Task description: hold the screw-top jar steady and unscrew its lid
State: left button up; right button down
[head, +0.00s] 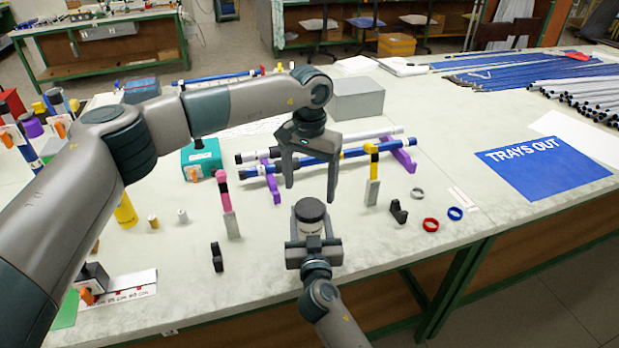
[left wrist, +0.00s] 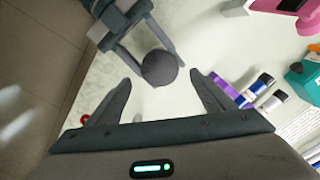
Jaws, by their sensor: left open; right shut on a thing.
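The screw-top jar (head: 309,228) stands upright near the front edge of the table, with its dark grey lid (head: 310,209) on top. My right gripper (head: 312,243) is shut on the jar body from the front. My left gripper (head: 311,190) points down above and just behind the jar, its fingers wide open and empty. In the left wrist view the round lid (left wrist: 159,68) shows beyond and between the open fingertips of my left gripper (left wrist: 160,85), apart from them. The jar body is hidden under the lid in that view.
Blue and white rods lie on purple stands (head: 400,155) behind the left gripper. A pink-topped post (head: 230,222) and a yellow-topped post (head: 371,190) flank the jar.

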aim_at(309, 207)
pick_arm(q)
jog(key=shift+f, duration=3)
